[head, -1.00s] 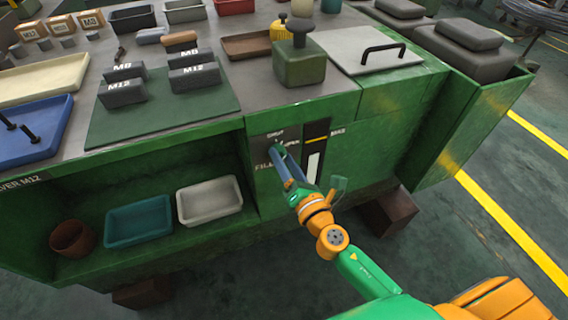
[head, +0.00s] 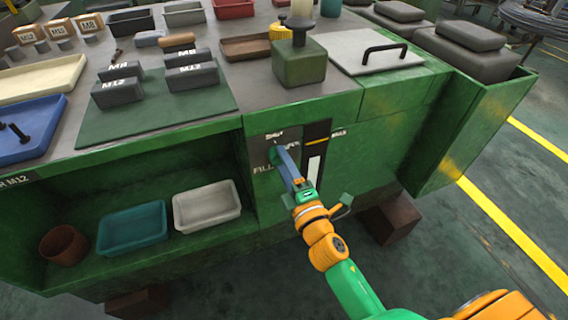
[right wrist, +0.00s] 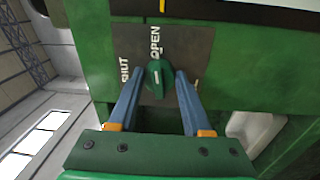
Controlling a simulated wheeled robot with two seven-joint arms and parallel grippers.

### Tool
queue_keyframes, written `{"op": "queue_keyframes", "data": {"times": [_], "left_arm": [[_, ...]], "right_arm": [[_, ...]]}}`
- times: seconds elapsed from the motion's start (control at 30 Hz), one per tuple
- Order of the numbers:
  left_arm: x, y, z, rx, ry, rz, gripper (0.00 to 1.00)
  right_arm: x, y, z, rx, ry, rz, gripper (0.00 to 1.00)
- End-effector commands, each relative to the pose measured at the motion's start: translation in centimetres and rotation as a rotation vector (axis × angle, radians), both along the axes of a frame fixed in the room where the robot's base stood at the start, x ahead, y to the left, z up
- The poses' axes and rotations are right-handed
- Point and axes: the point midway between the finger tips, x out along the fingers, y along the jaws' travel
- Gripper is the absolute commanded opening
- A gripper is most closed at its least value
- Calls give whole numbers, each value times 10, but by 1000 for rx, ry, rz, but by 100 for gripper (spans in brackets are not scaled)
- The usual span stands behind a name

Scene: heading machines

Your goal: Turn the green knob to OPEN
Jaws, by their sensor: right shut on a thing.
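The green knob (right wrist: 157,79) sits on a dark panel (right wrist: 200,45) on the front of the green bench, with a short pale mark on its face. In the right wrist view, the word OPEN is above it and SHUT is to its left; which label the mark points to is unclear. My right gripper (right wrist: 160,77) is shut on the knob, one blue finger on each side. In the head view, my right gripper (head: 283,160) reaches the panel and mostly hides the knob. My left gripper is not in view.
Below the bench top, an open shelf holds a teal tray (head: 132,228), a white tray (head: 207,206) and a brown pot (head: 64,246). A green bin (head: 475,125) juts out at the right.

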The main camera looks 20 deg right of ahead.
Motion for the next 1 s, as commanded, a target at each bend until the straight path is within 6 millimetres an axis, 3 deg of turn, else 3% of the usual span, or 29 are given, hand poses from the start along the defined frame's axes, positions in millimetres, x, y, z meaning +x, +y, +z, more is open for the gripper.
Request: {"op": "queue_keyframes", "data": {"times": [0.33,0.87,0.9,1.0], "left_arm": [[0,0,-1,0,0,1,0],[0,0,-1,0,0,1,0],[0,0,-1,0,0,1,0],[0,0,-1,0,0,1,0]], "right_arm": [[0,0,-1,129,5,0,0],[0,0,-1,152,6,0,0],[0,0,-1,151,5,0,52],[0,0,-1,151,5,0,79]]}}
